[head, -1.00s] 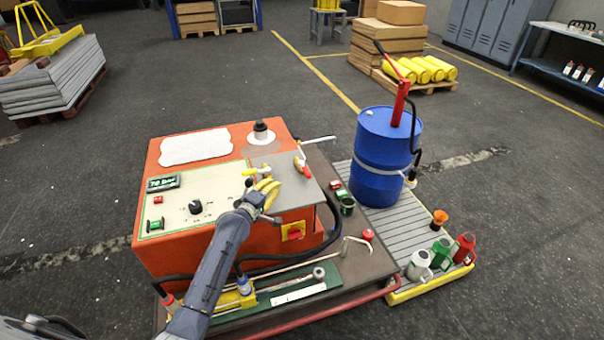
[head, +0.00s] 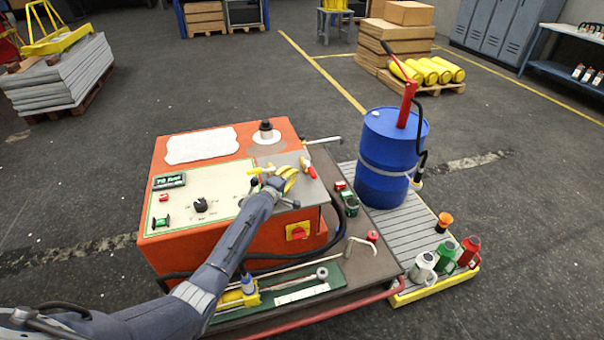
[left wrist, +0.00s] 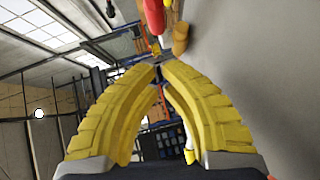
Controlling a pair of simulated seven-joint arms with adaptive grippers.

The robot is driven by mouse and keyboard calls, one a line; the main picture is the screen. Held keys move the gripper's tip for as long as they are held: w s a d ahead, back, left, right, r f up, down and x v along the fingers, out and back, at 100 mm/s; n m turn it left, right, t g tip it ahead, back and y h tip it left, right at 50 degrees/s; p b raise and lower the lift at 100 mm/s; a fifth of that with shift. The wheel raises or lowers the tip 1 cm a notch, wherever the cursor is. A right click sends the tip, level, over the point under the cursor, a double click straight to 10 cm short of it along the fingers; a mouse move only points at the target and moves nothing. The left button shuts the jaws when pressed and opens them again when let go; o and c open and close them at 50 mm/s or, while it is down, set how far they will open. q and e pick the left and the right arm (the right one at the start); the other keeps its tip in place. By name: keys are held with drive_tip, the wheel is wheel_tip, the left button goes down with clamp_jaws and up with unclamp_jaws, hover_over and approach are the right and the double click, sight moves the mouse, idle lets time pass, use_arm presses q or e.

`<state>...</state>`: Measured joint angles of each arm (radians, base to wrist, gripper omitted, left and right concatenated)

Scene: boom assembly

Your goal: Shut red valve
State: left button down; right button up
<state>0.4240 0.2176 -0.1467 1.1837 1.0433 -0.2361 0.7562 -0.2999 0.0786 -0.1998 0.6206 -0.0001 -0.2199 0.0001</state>
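The red valve handle (head: 308,168) stands on the grey plate at the right end of the orange machine's top. A yellow valve handle (head: 262,170) is on the same plate, to its left. My left gripper (head: 288,178) is over the plate between the two handles, close to the red one. In the left wrist view its yellow fingers (left wrist: 160,65) arch together and their tips meet or nearly meet, with nothing seen held. The red handle (left wrist: 153,15) shows just beyond the tips there, apparently not gripped. My right gripper is not in view.
The orange machine (head: 225,240) has a panel with knobs. A black knob on a white base (head: 266,130) stands behind the plate. A blue drum (head: 385,180) with a red hand pump is to the right. Several cans stand on the pallet's front right.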

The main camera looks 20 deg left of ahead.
sight(310, 169)
use_arm(q)
drive_tip(key=shift+w+d+f, duration=0.2)
drive_tip(key=shift+w+d, duration=0.5)
drive_tip(key=shift+d, duration=0.15)
drive_tip(key=shift+w+d+f, duration=0.2)
drive_tip(key=shift+w+d, duration=0.45)
drive_tip(key=shift+d, duration=0.15)
